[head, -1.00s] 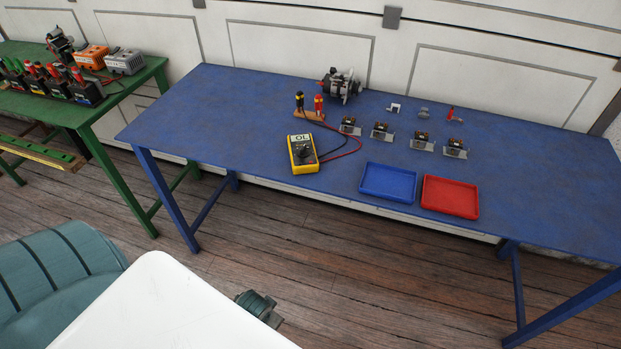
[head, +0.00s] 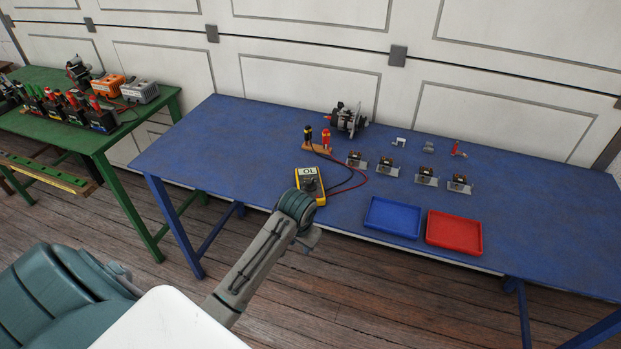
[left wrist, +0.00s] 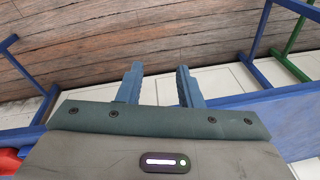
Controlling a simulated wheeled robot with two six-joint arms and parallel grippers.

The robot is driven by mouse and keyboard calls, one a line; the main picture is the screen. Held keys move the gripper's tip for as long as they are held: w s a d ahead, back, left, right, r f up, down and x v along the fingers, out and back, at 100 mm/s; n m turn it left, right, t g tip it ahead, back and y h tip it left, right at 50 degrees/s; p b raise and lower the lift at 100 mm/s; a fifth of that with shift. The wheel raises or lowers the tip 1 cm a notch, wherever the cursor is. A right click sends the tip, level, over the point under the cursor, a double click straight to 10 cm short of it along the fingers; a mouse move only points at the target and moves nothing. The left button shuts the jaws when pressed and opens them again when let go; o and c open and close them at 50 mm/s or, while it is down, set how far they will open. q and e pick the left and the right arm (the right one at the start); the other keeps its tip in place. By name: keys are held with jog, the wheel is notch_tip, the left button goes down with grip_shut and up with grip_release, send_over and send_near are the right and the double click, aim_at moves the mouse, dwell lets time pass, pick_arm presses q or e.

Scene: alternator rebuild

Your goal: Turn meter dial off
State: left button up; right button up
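The yellow meter (head: 320,194) lies on the blue workbench (head: 225,145), left of the trays. Its display (head: 309,179) reads OL, and its dark dial is small and hard to make out. My left arm reaches up from the bottom of the head view, and its wrist covers the meter's lower left part. My left gripper (head: 308,241) is at the bench's front edge, close to the meter and mostly hidden by the wrist. My right gripper is out of view.
Red and black probes stand in a wooden holder (head: 317,149) behind the meter, with leads looping right. An alternator (head: 346,120) and several small parts lie farther back. A blue tray (head: 392,233) and a red tray (head: 455,248) are right. The bench's left part is clear.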

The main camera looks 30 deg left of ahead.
pick_arm(q)
jog(key=shift+n+g, duration=0.4)
jog(key=shift+n, duration=0.1)
jog(key=w+a+r, duration=0.1)
jog(key=w, duration=0.2)
jog(key=w+a+r, duration=0.2)
jog(key=w, duration=0.2)
jog(key=w+a+r, duration=0.1)
jog(key=w+r, duration=0.1)
jog(key=w, duration=0.2)
jog(key=shift+a+r, duration=0.15)
jog(key=shift+a, duration=0.05)
notch_tip(320, 180, up, 10)
jog(key=n+h, duration=0.1)
send_over(311, 181)
jog(key=shift+g, duration=0.4)
notch_tip(311, 181, down, 10)
jog(key=p, duration=0.3)
jog(key=shift+s+p, duration=0.1)
jog(key=shift+p, duration=0.2)
jog(key=shift+f, duration=0.5)
grip_shut()
